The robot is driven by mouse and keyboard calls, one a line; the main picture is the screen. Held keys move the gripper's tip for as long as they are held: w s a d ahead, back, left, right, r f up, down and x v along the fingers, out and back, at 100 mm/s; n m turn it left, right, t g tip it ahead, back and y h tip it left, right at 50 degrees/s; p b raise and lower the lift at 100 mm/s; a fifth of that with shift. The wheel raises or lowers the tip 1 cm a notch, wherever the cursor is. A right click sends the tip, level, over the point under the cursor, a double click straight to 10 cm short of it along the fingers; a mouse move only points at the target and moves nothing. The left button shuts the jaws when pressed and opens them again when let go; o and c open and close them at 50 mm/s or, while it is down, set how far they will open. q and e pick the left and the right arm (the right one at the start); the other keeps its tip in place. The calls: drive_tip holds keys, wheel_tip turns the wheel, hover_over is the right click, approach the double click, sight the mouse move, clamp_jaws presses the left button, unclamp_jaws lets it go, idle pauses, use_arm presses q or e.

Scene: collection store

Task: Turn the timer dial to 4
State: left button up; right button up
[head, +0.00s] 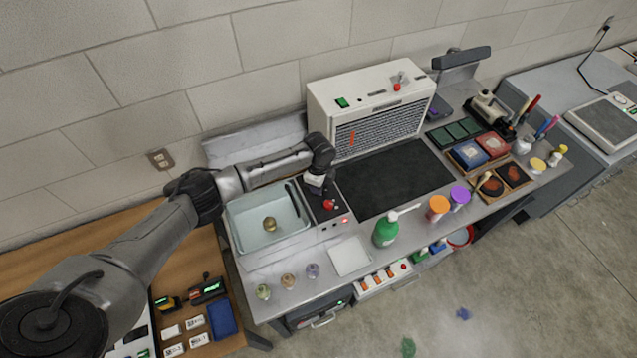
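My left arm comes in from the left, and its gripper (318,189) points down over a dark panel (322,212) right of the sink. A red knob (329,204) shows just below the gripper; I cannot tell whether they touch. The gripper's fingers are too small and partly hidden to show whether they are open or shut. The white vented box (372,105) behind has a green switch (342,102) and another red knob (397,87) on top. I cannot tell which is the timer dial, and no numbers are readable. My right gripper is not in view.
A pale basin (250,205) holding a brass-coloured object (269,224) is left of the panel. A black mat (400,178) lies in front of the vented box. Small jars (288,281) stand at the front left.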

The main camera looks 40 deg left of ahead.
use_arm(q)
drive_tip(key=m, duration=0.4)
drive_tip(key=shift+r+m, duration=0.1)
drive_tip(key=shift+m, duration=0.6)
drive_tip(key=o, duration=0.9)
wheel_tip(320, 180, up, 14)
drive_tip(key=shift+f+b, duration=0.1)
drive_tip(key=shift+b, duration=0.7)
